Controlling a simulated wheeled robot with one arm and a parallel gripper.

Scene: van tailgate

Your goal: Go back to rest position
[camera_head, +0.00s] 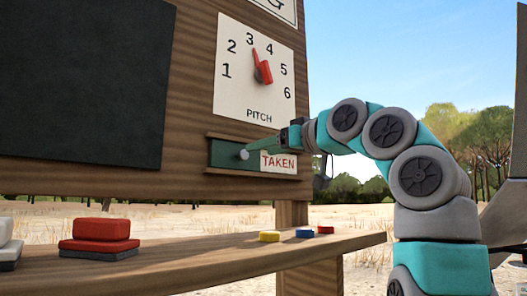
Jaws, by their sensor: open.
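My gripper (287,136) is at the end of my grey and teal arm, which arches in from the right. It is close to the wooden board, at the right part of a small slot with a green sliding panel (226,154). A pale round knob (244,155) stands out from the panel. A white label (278,162) reading "TAKEN" shows to the right of the knob. My gripper looks open; its fingers are small and partly hidden, and I cannot tell whether they touch the panel. I see nothing held.
A dark panel (85,80) is at left. On the wooden shelf (200,256) lie a red block stack (100,233), a white block (8,235) and small yellow, blue and red pieces (305,232). Open sky is above my arm.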

